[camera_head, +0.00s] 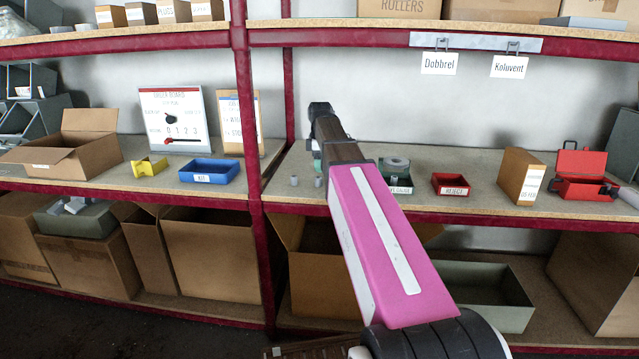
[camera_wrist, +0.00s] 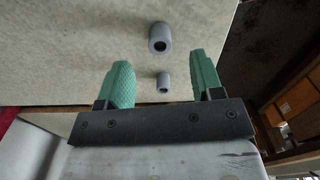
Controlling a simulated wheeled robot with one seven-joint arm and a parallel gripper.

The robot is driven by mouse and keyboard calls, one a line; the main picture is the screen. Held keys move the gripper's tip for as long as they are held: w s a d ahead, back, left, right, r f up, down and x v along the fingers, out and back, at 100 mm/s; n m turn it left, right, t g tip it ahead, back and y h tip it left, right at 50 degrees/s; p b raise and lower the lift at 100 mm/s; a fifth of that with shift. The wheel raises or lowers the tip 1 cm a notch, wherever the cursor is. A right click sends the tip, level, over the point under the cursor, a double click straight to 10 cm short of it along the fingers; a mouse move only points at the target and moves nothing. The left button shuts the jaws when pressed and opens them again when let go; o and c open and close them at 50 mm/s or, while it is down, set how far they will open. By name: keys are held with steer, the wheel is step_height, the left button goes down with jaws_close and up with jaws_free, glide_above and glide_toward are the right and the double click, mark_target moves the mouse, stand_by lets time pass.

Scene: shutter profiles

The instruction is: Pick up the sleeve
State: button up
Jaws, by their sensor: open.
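Two small grey hollow sleeves stand on the shelf board (camera_head: 280,197). In the wrist view the larger sleeve (camera_wrist: 160,38) is beyond my fingertips, its dark bore visible. The smaller sleeve (camera_wrist: 163,82) appears in the gap between the fingers, touching neither in the picture. In the head view two small grey pieces, a left one (camera_head: 294,181) and a right one (camera_head: 318,181), stand left of my arm. My gripper (camera_wrist: 164,70) has green pads, is open and holds nothing. I cannot tell its height above the board. My arm hides part of the shelf.
Right of my arm are a dark green bin (camera_head: 400,187), a red bin (camera_head: 451,184), a cardboard box (camera_head: 520,176) and an open red toolbox (camera_head: 582,188). A red upright (camera_head: 246,120) stands left of the sleeves. Beyond it is a blue tray (camera_head: 210,172).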

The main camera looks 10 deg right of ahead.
mark_target(319, 178)
steer(key=shift+w+a+f, duration=0.1)
steer(key=shift+a+f, duration=0.05)
steer(key=shift+f, duration=1.5)
steer(key=shift+a+f, duration=0.1)
steer(key=shift+f, duration=1.55)
steer(key=shift+c, duration=0.2)
steer(key=c, duration=0.9)
